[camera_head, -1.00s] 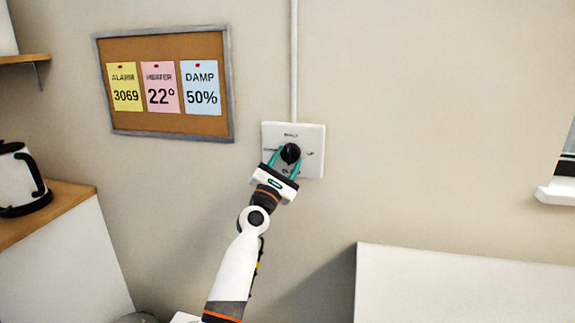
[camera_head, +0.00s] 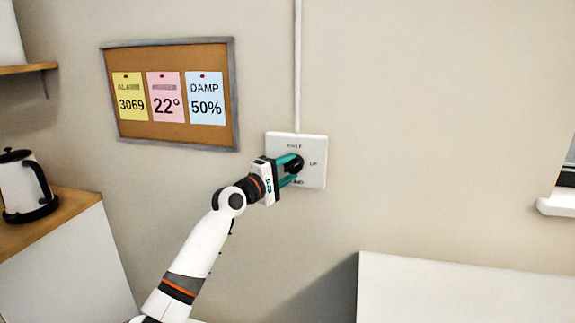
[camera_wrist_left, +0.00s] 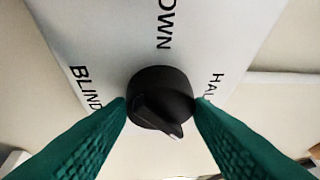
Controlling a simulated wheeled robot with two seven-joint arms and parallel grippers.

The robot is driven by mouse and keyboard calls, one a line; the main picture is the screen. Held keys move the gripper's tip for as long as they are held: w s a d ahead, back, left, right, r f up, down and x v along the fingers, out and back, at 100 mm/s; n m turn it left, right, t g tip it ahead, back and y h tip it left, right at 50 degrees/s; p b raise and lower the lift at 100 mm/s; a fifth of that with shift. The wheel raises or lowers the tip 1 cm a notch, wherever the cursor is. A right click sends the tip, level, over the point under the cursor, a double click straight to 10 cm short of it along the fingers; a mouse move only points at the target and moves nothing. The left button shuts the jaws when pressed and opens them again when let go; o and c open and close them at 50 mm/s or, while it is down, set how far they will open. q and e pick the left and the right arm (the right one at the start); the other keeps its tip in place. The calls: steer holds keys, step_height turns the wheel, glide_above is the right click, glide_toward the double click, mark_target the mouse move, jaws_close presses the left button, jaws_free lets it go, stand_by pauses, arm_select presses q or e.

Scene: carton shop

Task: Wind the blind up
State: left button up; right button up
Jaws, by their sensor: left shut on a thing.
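A white wall plate (camera_head: 314,145) carries a round black knob (camera_head: 297,163) with a raised pointer ridge. In the left wrist view the plate (camera_wrist_left: 110,45) shows DOWN, BLIND and part of HALT around the knob (camera_wrist_left: 160,95). My left gripper (camera_head: 293,168) comes in from the left and is shut on the knob, with a green finger on either side. In the left wrist view its fingers (camera_wrist_left: 160,112) touch the knob's sides. My right gripper is not in view.
A cork board (camera_head: 172,132) with yellow, pink and blue notes hangs left of the plate. A conduit (camera_head: 297,60) runs up from the plate. A kettle (camera_head: 22,187) stands on a counter at left. A white panel (camera_head: 460,290) is at lower right, a window sill (camera_head: 556,203) at far right.

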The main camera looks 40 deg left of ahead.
arm_select(q)
steer(key=m+g+p, duration=0.1)
steer(key=m+p, duration=0.1)
steer(key=r+m+g+p, duration=0.1)
steer(key=m+p, duration=0.1)
steer(key=p, duration=0.1)
steer(key=shift+r+m+g+p, duration=0.2)
steer(key=shift+m+g+p, duration=0.1)
steer(key=shift+p, duration=0.05)
steer(key=shift+f+m+g+y+p, duration=0.1)
steer(key=shift+m+g+y+p, duration=0.3)
steer(key=shift+m+p, duration=0.8)
steer(key=shift+n, duration=0.3)
steer(key=o, duration=1)
steer(key=shift+w+f, duration=0.1)
steer(key=shift+f, duration=0.1)
